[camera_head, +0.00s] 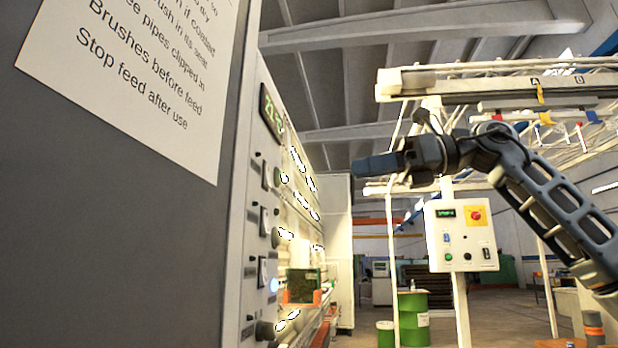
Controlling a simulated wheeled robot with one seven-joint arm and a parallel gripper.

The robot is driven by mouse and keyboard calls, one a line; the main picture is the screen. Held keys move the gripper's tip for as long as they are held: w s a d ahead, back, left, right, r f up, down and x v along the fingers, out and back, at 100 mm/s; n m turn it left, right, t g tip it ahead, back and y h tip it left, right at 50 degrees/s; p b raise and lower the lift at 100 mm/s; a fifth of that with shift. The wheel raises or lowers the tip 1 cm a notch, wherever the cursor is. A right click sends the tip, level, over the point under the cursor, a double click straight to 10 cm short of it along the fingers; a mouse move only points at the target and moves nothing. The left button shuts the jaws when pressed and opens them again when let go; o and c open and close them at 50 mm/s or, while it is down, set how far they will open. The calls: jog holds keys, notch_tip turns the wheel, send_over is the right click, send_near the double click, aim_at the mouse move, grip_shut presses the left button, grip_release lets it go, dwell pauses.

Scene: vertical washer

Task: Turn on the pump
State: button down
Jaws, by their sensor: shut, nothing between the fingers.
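My gripper (357,168) is in the upper middle of the head view, shut and empty, pointing left toward the washer's side panel. A clear gap shows between them in the picture. The grey panel (233,262) is seen at a steep angle. It has a green digital display (270,113) at the top and a column of knobs and switches below. A lit bluish-white button (274,284) sits low on it, with a dark knob (265,330) beneath. The labels are too small to read, so I cannot tell which control is the pump's.
A sheet of printed instructions (135,75) hangs on the dark surface at left. A white control box (461,236) with a red knob on yellow stands beyond my arm. Green drums (413,320) stand on the floor behind. The space between panel and box looks open.

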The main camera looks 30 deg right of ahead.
aim_at(270, 184)
jog(key=p+x, duration=0.3)
jog(key=x, duration=1)
jog(key=shift+a+r+p, duration=0.1)
jog(key=shift+p, duration=0.3)
jog(key=shift+w+a, duration=0.2)
jog(key=shift+a, duration=0.05)
jog(key=shift+f, duration=0.2)
